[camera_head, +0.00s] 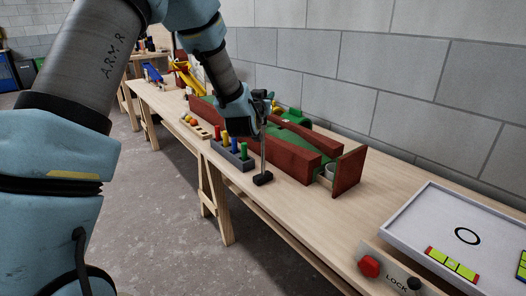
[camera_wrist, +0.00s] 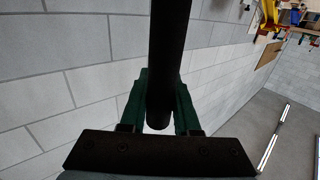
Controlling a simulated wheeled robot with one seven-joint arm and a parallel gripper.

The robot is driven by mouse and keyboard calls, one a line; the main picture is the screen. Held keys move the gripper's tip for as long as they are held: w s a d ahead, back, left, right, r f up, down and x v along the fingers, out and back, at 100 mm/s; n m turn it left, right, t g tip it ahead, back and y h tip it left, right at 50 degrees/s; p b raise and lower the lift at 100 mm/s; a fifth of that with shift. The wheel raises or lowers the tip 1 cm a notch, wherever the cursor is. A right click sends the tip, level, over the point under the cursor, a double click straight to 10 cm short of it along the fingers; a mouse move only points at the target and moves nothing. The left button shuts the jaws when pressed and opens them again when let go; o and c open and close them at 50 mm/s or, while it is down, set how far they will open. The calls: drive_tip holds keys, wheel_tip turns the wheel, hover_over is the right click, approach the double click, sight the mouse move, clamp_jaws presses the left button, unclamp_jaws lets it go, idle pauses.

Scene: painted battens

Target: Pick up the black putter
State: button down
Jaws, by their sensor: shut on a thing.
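The black putter has a dark head (camera_head: 263,179) and a thin upright shaft. In the head view the head is at the front edge of the wooden table, in front of a red-walled green mini-golf lane (camera_head: 295,138). I cannot tell whether the head touches the table. My gripper (camera_head: 262,104) is shut on the upper part of the putter. In the wrist view a thick black bar, the putter's grip (camera_wrist: 170,60), runs between the green fingers of my gripper (camera_wrist: 160,105). The exact contact is partly hidden in the head view.
A grey block with coloured pegs (camera_head: 232,154) stands left of the putter head. A wooden tray with balls (camera_head: 195,125) lies farther left. A white tray (camera_head: 465,235) and a lock panel with a red button (camera_head: 369,266) are at the right. A block wall runs behind the table.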

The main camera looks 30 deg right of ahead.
wheel_tip(320, 180, up, 10)
drive_tip(key=shift+b, duration=0.4)
drive_tip(key=shift+r, duration=0.1)
idle(0.5)
